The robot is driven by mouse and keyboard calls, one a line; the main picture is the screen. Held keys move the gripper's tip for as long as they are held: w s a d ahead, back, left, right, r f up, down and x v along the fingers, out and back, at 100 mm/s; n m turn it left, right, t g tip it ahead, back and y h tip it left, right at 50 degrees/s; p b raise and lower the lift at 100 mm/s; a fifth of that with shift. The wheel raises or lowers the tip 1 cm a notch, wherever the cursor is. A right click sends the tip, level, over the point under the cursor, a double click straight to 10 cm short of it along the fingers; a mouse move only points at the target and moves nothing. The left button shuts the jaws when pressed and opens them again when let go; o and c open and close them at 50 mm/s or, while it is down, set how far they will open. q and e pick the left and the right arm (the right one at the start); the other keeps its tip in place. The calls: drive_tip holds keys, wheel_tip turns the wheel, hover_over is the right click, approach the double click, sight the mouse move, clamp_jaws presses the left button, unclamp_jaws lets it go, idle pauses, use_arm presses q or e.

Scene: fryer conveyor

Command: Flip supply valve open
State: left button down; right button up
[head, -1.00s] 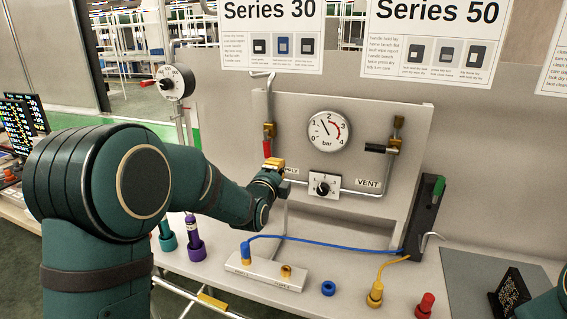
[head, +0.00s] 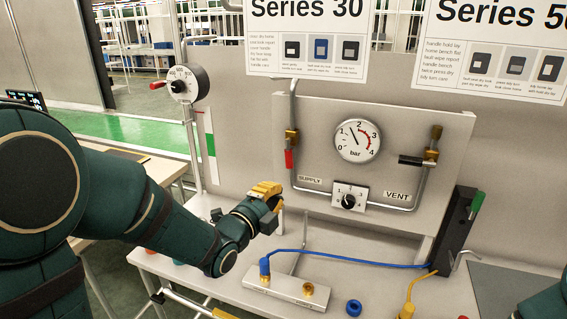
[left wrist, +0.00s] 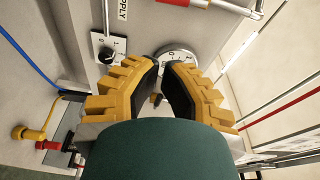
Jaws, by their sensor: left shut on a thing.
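The supply valve (head: 290,147) is at the left of the panel, with a brass body and a red handle hanging down along its pipe. Its red handle also shows at the top edge of the left wrist view (left wrist: 185,3). My left gripper (head: 278,199) is below and left of the handle, apart from it. In the left wrist view its yellow fingers (left wrist: 163,72) stand partly apart with a narrow gap. The panel shows through the gap, and I can make out nothing held there. My right gripper is out of view.
The gauge (head: 357,142), selector knob (head: 348,200) and vent valve (head: 430,150) with its black sideways handle are to the right. A metal block (head: 287,288) with a blue cable (head: 350,259) lies on the bench below. A dial post (head: 184,85) stands to the left.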

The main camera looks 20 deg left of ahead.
use_arm(q)
drive_tip(key=b, duration=0.1)
approach(292, 164)
drive_tip(key=w+d, duration=0.3)
drive_tip(key=d, duration=0.2)
drive_tip(key=shift+w+a+r, duration=0.1)
drive_tip(key=shift+w+a, duration=0.25)
drive_tip(key=shift+w, duration=0.35)
drive_tip(key=shift+w+a+r, duration=0.1)
drive_tip(key=shift+w+a, duration=0.25)
drive_tip(key=shift+w, duration=0.3)
drive_tip(key=shift+w+a, duration=0.35)
drive_tip(key=shift+w, duration=0.35)
drive_tip(key=shift+w+a+f+m+b, duration=0.1)
drive_tip(key=shift+w+a+m+b, duration=0.15)
drive_tip(key=shift+a+m+b, duration=0.4)
drive_tip(key=shift+d, duration=0.1)
